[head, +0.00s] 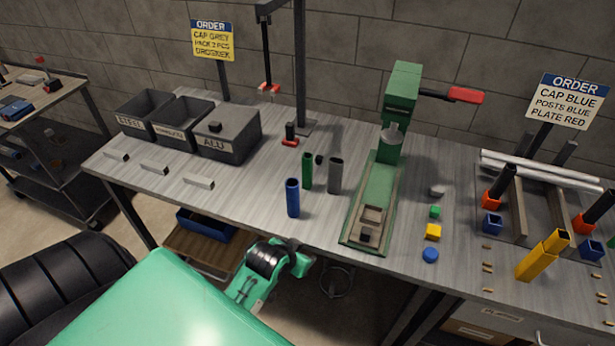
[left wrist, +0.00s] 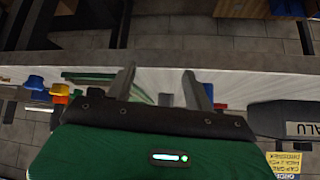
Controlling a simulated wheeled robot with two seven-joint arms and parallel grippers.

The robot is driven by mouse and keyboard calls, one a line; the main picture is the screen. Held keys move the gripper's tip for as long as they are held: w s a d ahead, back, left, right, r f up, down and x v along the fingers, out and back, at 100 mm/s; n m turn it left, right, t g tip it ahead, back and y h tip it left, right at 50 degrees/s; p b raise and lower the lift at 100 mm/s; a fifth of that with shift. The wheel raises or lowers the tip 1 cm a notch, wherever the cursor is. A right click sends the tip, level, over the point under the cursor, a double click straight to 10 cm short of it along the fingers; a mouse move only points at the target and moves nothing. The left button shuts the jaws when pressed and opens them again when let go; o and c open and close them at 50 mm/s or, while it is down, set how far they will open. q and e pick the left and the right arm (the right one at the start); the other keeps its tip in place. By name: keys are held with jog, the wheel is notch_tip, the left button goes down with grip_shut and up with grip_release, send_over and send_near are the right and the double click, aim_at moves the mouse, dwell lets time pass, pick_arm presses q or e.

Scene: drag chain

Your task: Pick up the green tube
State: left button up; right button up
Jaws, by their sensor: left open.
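The green tube (head: 307,170) stands upright on the workbench (head: 240,205) in the head view. A blue tube (head: 292,198) stands in front of it to the left, and a grey tube (head: 335,175) stands to its right. My left gripper (left wrist: 160,76) is open in the left wrist view, with nothing seen held between its fingers. In the head view my left wrist (head: 298,262) is low at the bench's front edge, below the tubes. My right gripper is not in view.
A green press (head: 381,195) stands right of the tubes. Grey bins (head: 230,145) stand at the back left; the ALU bin shows in the left wrist view (left wrist: 285,118). A small black object (head: 319,159) sits beside the green tube.

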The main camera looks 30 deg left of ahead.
pick_arm(q)
jog(key=w+a+r+n+t+y, duration=0.1)
jog(key=w+a+r+t, duration=0.2)
jog(key=w+a+r, duration=0.3)
jog(key=w+a+r+n+t+y, duration=0.2)
jog(key=w+a+r, duration=0.15)
jog(key=r, duration=0.55)
jog(key=p, duration=0.1)
send_near(305, 159)
jog(key=d+x, duration=0.1)
jog(key=x, duration=0.3)
jog(key=shift+t, duration=0.3)
jog(key=x, duration=0.2)
jog(key=a+p+x, duration=0.1)
jog(key=x, duration=0.1)
jog(key=shift+w+f+p, duration=0.1)
jog(key=shift+w+p, duration=0.15)
jog(key=shift+p, duration=0.05)
jog(key=shift+w+a+f, duration=0.15)
jog(key=shift+w+f, duration=0.05)
jog(key=shift+w, duration=0.1)
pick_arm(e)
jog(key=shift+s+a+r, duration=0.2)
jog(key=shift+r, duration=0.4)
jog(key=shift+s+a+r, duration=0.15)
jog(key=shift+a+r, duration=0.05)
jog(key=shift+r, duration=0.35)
